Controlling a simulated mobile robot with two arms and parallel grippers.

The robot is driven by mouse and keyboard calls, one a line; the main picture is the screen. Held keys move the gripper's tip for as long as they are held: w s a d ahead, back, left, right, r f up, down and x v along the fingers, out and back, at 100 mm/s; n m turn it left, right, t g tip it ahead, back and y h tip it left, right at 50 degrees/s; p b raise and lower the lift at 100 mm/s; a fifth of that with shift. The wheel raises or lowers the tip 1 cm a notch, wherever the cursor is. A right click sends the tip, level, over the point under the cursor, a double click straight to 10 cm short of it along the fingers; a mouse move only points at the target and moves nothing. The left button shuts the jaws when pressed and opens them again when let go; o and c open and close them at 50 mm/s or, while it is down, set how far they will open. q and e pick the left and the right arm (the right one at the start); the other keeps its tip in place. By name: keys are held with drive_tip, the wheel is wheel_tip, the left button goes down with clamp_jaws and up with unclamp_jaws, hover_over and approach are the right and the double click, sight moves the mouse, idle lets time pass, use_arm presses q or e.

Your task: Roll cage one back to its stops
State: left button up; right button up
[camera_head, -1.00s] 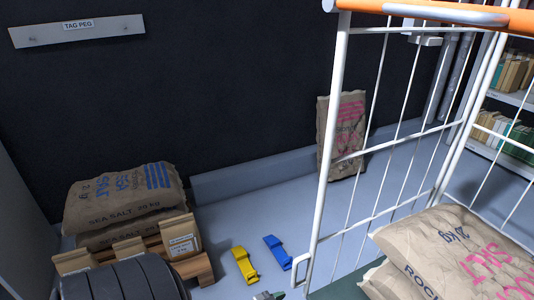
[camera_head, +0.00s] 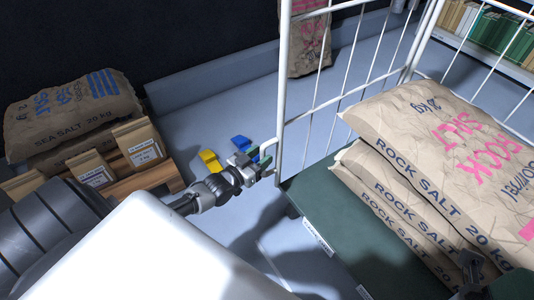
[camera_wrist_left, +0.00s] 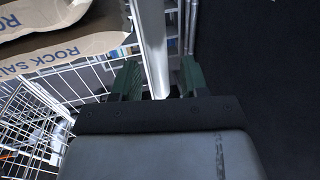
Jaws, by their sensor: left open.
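The roll cage (camera_head: 281,95) has white wire sides and a dark green base (camera_head: 305,195). Several rock salt sacks (camera_head: 440,140) lie stacked on it. My left gripper (camera_head: 262,158) is at the cage's near left corner post, by a small white loop on it. In the left wrist view its two green fingers (camera_wrist_left: 158,82) stand apart, with the white post (camera_wrist_left: 153,45) between them. I cannot tell whether they touch it. A grey mechanical part (camera_head: 470,275) at the lower right may be my right gripper; its jaws are unclear. I cannot make out the cage's stops.
A yellow wedge (camera_head: 209,161) and a blue wedge (camera_head: 240,143) lie on the floor left of the cage. Sea salt sacks (camera_head: 70,110) and small paper bags sit on a wooden pallet (camera_head: 150,180) at left. A sack (camera_head: 305,40) stands behind the cage. Shelves are at the back right.

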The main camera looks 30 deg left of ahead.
use_arm(q)
drive_tip(key=shift+w+d+b, duration=0.15)
drive_tip(key=shift+w+b, duration=0.05)
drive_tip(key=shift+w, duration=0.6)
drive_tip(key=shift+w+d+b, duration=0.15)
drive_tip(key=shift+w+b, duration=0.05)
drive_tip(key=shift+w, duration=0.55)
clamp_jaws()
